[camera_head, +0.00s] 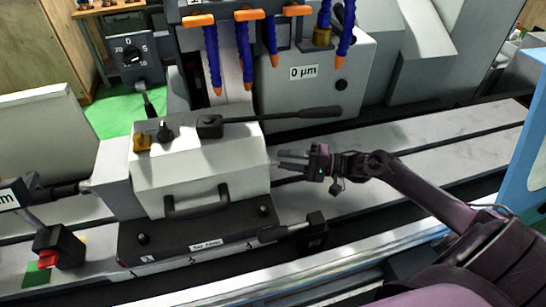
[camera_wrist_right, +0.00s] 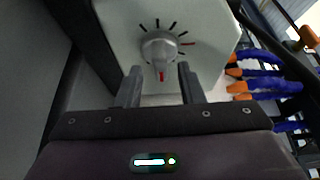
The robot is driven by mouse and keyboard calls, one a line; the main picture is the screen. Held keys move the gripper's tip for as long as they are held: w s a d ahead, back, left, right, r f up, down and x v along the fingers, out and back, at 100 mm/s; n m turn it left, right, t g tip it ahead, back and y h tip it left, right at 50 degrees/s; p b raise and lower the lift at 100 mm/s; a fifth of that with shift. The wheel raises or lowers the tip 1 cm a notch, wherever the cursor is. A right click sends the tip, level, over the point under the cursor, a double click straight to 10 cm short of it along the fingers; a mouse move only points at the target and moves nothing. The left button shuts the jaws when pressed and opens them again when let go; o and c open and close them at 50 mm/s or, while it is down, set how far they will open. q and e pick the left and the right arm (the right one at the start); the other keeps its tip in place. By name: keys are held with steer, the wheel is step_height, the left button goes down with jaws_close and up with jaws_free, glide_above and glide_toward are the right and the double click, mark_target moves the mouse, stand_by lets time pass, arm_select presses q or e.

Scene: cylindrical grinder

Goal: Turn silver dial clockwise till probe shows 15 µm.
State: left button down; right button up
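The silver dial (camera_wrist_right: 160,50) shows in the right wrist view on a pale panel with black tick marks and one red tick. Its red mark points down, toward my gripper. My right gripper (camera_wrist_right: 159,76) is open, with one finger at each side of the dial's lower part; I cannot tell if they touch it. In the head view my right gripper (camera_head: 284,161) is beside the right end of the grey workhead (camera_head: 200,165), and the dial is hidden there. A readout (camera_head: 303,72) on the grey housing says 0 µm. My left gripper is out of view.
A black lever (camera_head: 285,115) extends above my right gripper. Blue hoses with orange tips (camera_head: 245,65) hang behind it. A dial gauge box (camera_head: 132,55) stands at the back left. A lever with a black block (camera_head: 315,222) is in front. The bed (camera_head: 440,150) on the right is clear.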

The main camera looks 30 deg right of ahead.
steer(key=p+v, duration=0.1)
steer(key=v, duration=0.4)
stand_by(0.6)
